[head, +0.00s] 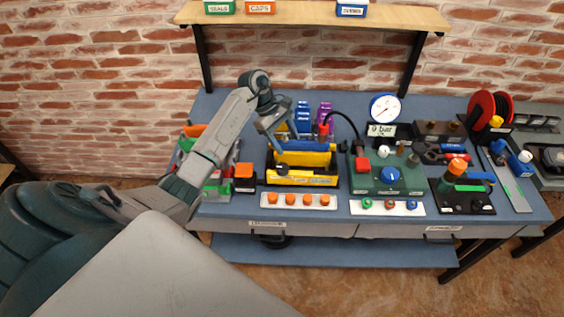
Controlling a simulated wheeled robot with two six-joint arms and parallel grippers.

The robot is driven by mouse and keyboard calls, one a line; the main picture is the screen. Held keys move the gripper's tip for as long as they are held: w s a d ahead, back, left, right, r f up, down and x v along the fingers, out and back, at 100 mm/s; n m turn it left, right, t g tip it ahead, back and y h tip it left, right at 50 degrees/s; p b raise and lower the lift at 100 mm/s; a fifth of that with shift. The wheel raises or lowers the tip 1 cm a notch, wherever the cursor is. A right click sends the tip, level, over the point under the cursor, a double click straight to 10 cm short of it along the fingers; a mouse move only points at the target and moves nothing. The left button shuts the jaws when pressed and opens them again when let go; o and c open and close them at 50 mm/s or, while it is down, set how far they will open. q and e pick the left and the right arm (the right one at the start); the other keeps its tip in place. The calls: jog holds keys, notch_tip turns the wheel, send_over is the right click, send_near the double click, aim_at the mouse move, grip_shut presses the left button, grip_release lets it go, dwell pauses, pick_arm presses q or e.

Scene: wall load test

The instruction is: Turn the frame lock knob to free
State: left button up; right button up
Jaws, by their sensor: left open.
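A yellow and blue test frame (304,160) stands on the blue bench, left of the middle of the head view. My left gripper (286,140) reaches down over the frame's back left part. It is open, and nothing shows between its fingers. I cannot tell whether it touches the frame. My right gripper is out of view.
A green pump box with a blue knob (390,175) stands right of the frame, under a round gauge (385,108). A white strip with orange caps (298,200) lies in front. An orange and black block (244,177) stands left. A wooden shelf (315,15) spans above.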

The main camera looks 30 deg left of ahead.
aim_at(282, 167)
pick_arm(q)
jog(key=shift+m+g+y, duration=0.4)
jog(key=shift+g+y, duration=0.4)
jog(key=shift+g, duration=0.1)
jog(key=f+b, duration=0.2)
jog(key=s+f+b, duration=0.1)
jog(key=f+b, duration=0.1)
jog(key=s+f+b, duration=0.1)
jog(key=f+b, duration=0.2)
jog(key=shift+s+a, duration=0.15)
jog(key=shift+a, duration=0.2)
jog(key=shift+d+f+p, duration=0.45)
jog(key=shift+f+p, duration=0.15)
jog(key=shift+p, duration=0.3)
jog(key=shift+s+f, duration=0.1)
jog(key=shift+f, duration=0.2)
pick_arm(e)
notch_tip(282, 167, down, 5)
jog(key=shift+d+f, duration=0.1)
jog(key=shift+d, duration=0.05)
pick_arm(q)
jog(key=shift+c, duration=0.2)
jog(key=c, duration=0.9)
jog(key=shift+c, duration=0.2)
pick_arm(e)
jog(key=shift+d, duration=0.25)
